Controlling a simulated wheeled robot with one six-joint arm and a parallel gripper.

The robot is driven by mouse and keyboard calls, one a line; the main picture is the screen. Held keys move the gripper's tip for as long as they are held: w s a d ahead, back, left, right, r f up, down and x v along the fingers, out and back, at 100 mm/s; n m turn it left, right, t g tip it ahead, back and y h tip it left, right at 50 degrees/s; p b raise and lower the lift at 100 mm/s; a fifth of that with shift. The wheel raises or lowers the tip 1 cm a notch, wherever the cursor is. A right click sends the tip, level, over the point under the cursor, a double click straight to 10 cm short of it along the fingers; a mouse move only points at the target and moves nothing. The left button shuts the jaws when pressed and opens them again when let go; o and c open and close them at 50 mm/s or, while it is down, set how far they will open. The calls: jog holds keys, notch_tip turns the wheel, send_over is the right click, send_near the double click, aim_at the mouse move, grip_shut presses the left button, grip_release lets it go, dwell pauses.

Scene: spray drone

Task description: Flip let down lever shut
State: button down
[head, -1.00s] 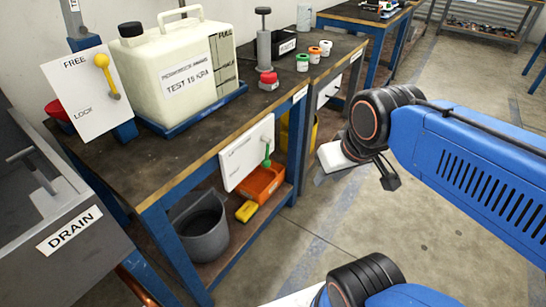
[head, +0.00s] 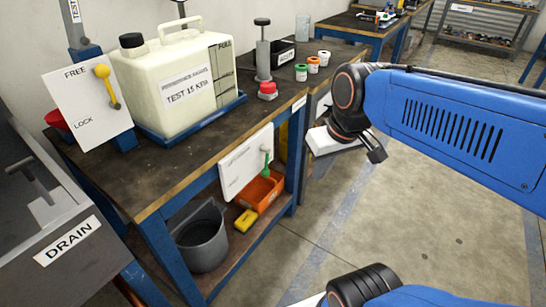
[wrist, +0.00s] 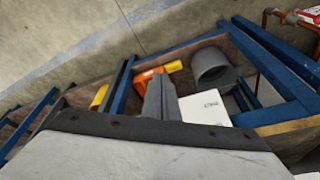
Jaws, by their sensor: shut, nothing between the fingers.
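A white panel (head: 240,168) with a green-handled lever (head: 266,172) is mounted on the front of the workbench, below its top. The green handle hangs downward; the panel's print is too small to read. A second white panel (head: 88,105), marked FREE and LOCK, stands on the bench with a yellow-knobbed lever (head: 102,72), knob up at the FREE end. My gripper (head: 376,150) is right of the bench, apart from both levers. In the wrist view my gripper (wrist: 160,98) is shut and empty, with a white panel (wrist: 205,107) beyond it; no lever is clear there.
The bench top (head: 190,165) carries a large jug (head: 165,80) in a blue tray, a red button and small pots. A grey bucket (head: 202,240), an orange bin (head: 262,187) and a yellow item (head: 246,220) sit on the lower shelf. Open floor lies to the right.

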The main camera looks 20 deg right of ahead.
aim_at(266, 164)
jog(key=w+d+f+n+g+y, duration=0.1)
jog(key=w+g+y, duration=0.1)
jog(key=w, duration=1)
jog(key=w+d+f+n+g+y, duration=0.1)
jog(key=w+d+n+g+y, duration=0.1)
jog(key=w, duration=1)
jog(key=shift+w+f+g, duration=0.3)
jog(key=shift+f+g, duration=0.1)
jog(key=shift+g, duration=0.4)
jog(key=shift+f, duration=0.1)
jog(key=s+a+f, duration=0.3)
jog(key=a+f, duration=0.4)
jog(key=f, duration=0.1)
jog(key=shift+s+a, duration=0.15)
jog(key=shift+s, duration=0.1)
jog(key=shift+f, duration=0.15)
